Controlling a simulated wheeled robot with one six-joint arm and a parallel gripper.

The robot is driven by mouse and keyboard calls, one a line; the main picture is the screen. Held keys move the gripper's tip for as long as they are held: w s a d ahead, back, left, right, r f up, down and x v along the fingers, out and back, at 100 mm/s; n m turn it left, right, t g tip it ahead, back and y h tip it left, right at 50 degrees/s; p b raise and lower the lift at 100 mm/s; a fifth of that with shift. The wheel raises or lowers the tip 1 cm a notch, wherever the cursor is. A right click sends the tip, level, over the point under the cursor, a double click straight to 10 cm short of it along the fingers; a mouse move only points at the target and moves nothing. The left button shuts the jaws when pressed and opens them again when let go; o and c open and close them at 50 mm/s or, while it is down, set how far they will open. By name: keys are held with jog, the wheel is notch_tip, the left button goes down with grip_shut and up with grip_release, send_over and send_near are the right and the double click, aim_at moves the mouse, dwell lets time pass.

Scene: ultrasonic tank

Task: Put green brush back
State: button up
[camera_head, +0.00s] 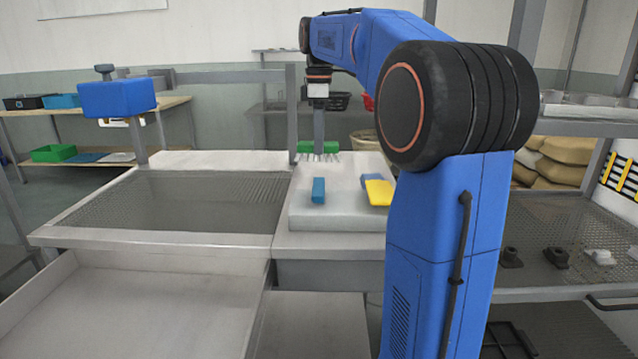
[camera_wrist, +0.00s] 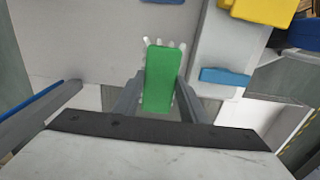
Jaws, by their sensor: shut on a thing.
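The green brush (camera_head: 318,147) is at my gripper (camera_head: 319,134), near the back edge of the pale raised slab (camera_head: 338,219). Its pale bristles point down; I cannot tell whether they touch anything. In the wrist view the green brush (camera_wrist: 158,78) sits between the two grey fingers of my gripper (camera_wrist: 158,92), which is shut on it. A blue brush-like block (camera_head: 318,190) and a yellow one (camera_head: 378,191) lie on the slab, in front of the green brush. The wrist view also shows the blue block (camera_wrist: 225,76) and the yellow block (camera_wrist: 262,9).
A wide tank with a mesh surface (camera_head: 180,205) lies left of the slab. An upright grey post (camera_head: 291,115) stands close to the left of my gripper. A blue box (camera_head: 116,98) on a post stands further left. A shelf rack (camera_head: 565,245) is at the right.

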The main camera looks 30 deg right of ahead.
jog(key=shift+w+d+f, duration=0.15)
jog(key=shift+w+d, duration=0.05)
jog(key=shift+w, duration=0.1)
jog(key=shift+f, duration=4.85)
jog(key=o, duration=1.2)
jog(key=shift+f, duration=0.1)
notch_tip(320, 180, up, 12)
jog(key=shift+r, duration=0.15)
